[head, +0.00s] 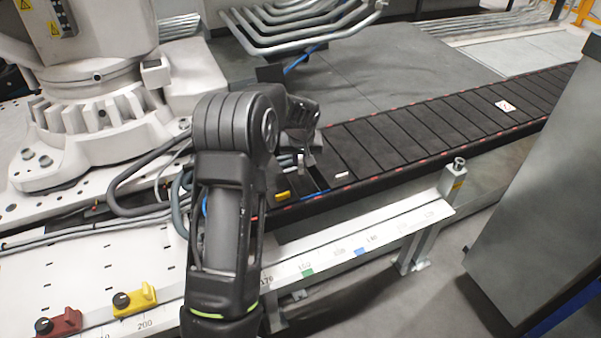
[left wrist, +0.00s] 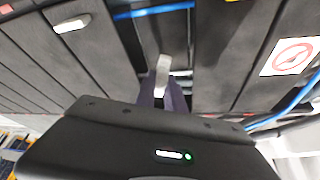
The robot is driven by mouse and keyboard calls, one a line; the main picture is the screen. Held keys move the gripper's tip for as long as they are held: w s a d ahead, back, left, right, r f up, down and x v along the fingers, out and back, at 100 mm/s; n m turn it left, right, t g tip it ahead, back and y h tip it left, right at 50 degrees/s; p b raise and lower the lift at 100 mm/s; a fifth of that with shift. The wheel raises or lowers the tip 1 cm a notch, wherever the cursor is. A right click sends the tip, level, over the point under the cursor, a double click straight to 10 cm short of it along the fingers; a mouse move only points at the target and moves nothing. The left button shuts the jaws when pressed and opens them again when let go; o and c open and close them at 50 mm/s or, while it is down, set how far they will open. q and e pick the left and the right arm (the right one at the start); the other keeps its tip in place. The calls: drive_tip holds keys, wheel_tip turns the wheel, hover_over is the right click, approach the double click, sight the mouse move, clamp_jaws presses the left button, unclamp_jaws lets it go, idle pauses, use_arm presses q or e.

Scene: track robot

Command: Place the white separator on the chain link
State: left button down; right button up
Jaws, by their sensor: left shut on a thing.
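The white separator (left wrist: 163,72) is a small pale piece between my left gripper's fingers (left wrist: 164,95) in the left wrist view. In the head view my left gripper (head: 301,150) is over the near end of the black chain (head: 400,135), its fingers partly hidden by my wrist. It is shut on the separator. Below it is an opening between dark chain links (left wrist: 215,50), where a blue hose (left wrist: 160,10) shows. I cannot tell whether the separator touches a link. My right gripper is in neither view.
Another small white piece (head: 342,176) lies on a chain slat. A white sign with a red mark (head: 505,106) lies farther along. A white rail (head: 350,240) runs in front, a grey cabinet (head: 540,190) stands at right, and a machine base (head: 90,130) at left.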

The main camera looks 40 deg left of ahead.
sight(301, 168)
use_arm(q)
drive_tip(key=shift+f+b, duration=0.75)
drive_tip(key=shift+f, duration=1.65)
drive_tip(key=shift+f, duration=0.1)
drive_tip(key=shift+f, duration=0.15)
drive_tip(key=c, duration=1.4)
unclamp_jaws()
drive_tip(key=shift+c, duration=0.2)
drive_tip(key=shift+r, duration=0.2)
drive_tip(key=shift+r, duration=0.2)
drive_tip(key=p+v, duration=0.3)
drive_tip(key=v, duration=0.8)
drive_tip(key=shift+r, duration=0.35)
